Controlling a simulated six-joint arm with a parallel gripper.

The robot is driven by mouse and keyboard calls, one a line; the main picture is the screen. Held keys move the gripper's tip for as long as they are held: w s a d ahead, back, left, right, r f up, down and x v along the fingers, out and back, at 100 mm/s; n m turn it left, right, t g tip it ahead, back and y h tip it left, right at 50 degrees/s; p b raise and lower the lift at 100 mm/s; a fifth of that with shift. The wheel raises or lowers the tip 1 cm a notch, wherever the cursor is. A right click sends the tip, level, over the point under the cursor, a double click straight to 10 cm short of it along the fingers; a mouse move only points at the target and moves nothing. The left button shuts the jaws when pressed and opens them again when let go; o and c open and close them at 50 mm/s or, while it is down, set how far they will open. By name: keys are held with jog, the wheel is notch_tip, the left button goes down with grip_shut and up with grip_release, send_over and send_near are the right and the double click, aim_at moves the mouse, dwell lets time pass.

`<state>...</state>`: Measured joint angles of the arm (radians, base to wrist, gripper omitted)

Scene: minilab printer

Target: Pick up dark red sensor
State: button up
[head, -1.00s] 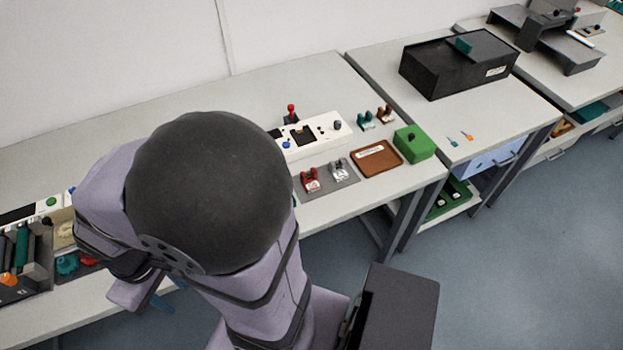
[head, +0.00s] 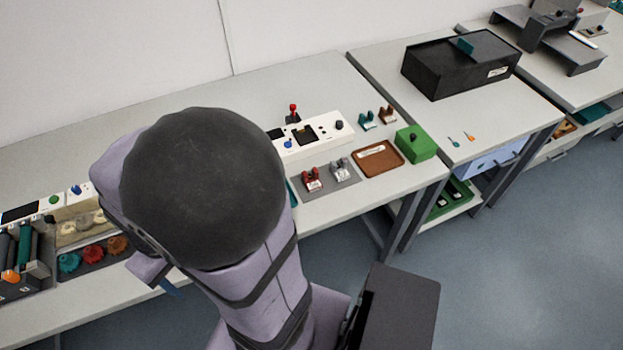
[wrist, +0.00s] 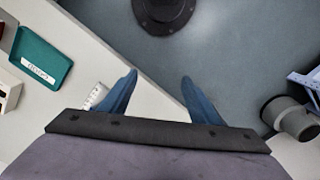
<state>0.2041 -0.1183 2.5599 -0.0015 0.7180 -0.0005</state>
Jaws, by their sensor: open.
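A red sensor with a white label (head: 312,180), probably the dark red one, stands on a grey mat on the bench, right of my arm in the head view. A grey-and-white one (head: 340,169) stands beside it on the same mat. My gripper (wrist: 159,88) is open and empty in the wrist view, its blue fingers spread over the bench edge and floor. In the head view only a blue finger (head: 171,289) shows below my arm, well left of the sensor. I cannot identify the sensor in the wrist view.
A brown tray (head: 378,160) and green box (head: 414,143) stand right of the mat. A white panel (head: 318,134) with a red-topped lever lies behind. A teal tray (wrist: 38,58) shows in the wrist view. Colored knobs (head: 93,253) lie at the left.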

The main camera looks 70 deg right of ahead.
jog(key=s+d+f+m+t, duration=0.1)
jog(key=s+d+m, duration=0.4)
jog(key=d, duration=0.4)
jog(key=s+d+f+m+t+p, duration=0.1)
jog(key=s+d+m, duration=0.3)
jog(key=d, duration=0.5)
jog(key=s+d+f+m+t+p, duration=0.1)
jog(key=s+d+f+m, duration=0.2)
jog(key=d, duration=0.6)
jog(key=shift+s+f+m, duration=0.1)
jog(key=shift+s+m, duration=1.2)
jog(key=shift+m, duration=0.5)
jog(key=d+r+n+h, duration=0.1)
jog(key=d, duration=0.2)
jog(key=w+d+n+h, duration=0.1)
jog(key=d+n, duration=0.1)
jog(key=d, duration=0.1)
jog(key=d+r+n, duration=0.1)
jog(key=d, duration=0.2)
jog(key=shift+w+r+t+h, duration=0.2)
jog(key=shift+r+t+h, duration=0.1)
jog(key=shift+h, duration=0.1)
jog(key=n, duration=0.1)
jog(key=d+n, duration=0.1)
jog(key=n, duration=0.1)
jog(key=shift+s, duration=0.15)
jog(key=shift+n, duration=1)
